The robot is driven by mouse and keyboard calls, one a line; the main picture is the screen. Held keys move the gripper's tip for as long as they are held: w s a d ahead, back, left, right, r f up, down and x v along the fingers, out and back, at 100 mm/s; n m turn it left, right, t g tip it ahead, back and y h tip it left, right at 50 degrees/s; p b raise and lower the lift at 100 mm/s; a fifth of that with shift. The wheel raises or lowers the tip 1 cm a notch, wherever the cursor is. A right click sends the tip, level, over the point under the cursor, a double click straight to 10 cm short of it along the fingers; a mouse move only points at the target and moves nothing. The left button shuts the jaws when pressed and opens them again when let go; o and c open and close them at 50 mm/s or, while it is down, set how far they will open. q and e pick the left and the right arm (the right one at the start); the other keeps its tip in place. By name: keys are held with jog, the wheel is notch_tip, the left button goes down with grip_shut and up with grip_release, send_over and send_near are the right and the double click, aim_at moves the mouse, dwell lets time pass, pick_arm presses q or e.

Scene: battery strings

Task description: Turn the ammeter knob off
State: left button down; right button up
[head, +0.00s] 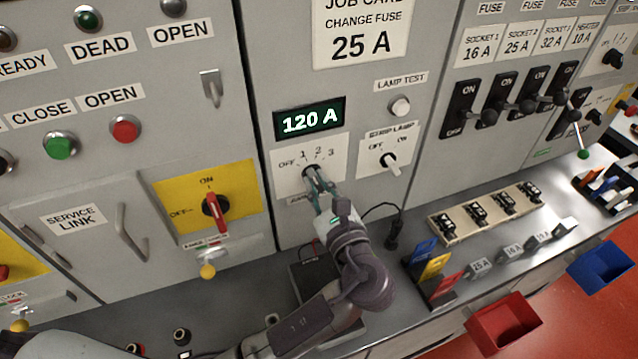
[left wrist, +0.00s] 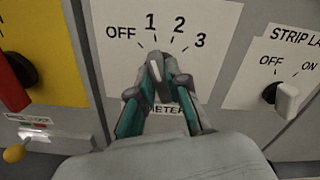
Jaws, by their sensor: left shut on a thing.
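The ammeter knob (head: 309,173) is a dark knob with a pale pointer line, on a white plate (head: 334,150) marked OFF, 1, 2, 3. In the left wrist view, the knob (left wrist: 158,72) points roughly up toward the 1. My left gripper (head: 316,181) has its two teal-sided fingers closed on the knob from the front; it also shows in the left wrist view (left wrist: 160,88). The fingers hide the knob's sides and part of the label below. The display (head: 309,120) above reads 120 A. My right gripper is not in view.
The strip lamp switch (head: 389,160) is right of the ammeter plate and the lamp test button (head: 400,105) above it. A red-handled switch (head: 215,211) on a yellow plate is to the left. Colored cards (head: 435,266) and a fuse rack (head: 447,230) stand on the bench.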

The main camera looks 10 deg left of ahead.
pick_arm(q)
jog(key=n+b, duration=0.1)
jog(key=n, duration=0.3)
jog(key=shift+f, duration=0.1)
jog(key=shift+n+b, duration=0.3)
jog(key=shift+n, duration=0.1)
jog(key=c, duration=1.1)
grip_release()
jog(key=shift+c, duration=0.2)
jog(key=v, duration=0.7)
jog(key=shift+s, duration=0.25)
jog(key=shift+d, duration=0.1)
